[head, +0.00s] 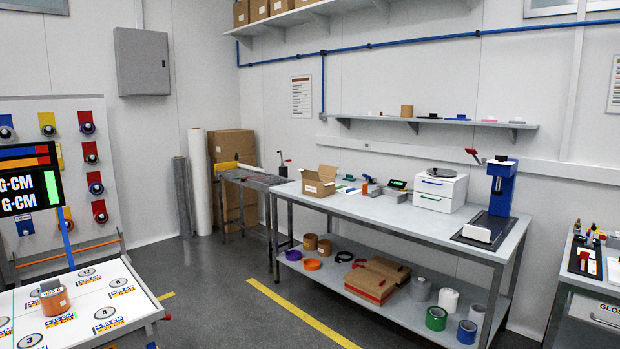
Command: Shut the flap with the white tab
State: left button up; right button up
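I cannot make out for certain a flap with a white tab from here. An open cardboard box (319,181) stands on the left part of the long grey workbench (395,212), with a flap raised and a small white label on its front. A blue upright device (502,187) stands at the bench's right end on a black base, with a small white piece (477,233) at the base's front. Neither of my grippers shows in the head view.
A white drawer unit (439,188) stands on the bench. Tape rolls and flat boxes lie on its lower shelf (352,285). A white-topped table (85,300) is at the near left, another table (596,285) at the right. Grey floor (215,310) between is clear.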

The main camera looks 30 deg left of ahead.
aim_at(307, 173)
jog(key=i+j+u, duration=0.5)
jog(key=i+u, duration=0.15)
jog(key=i, duration=0.1)
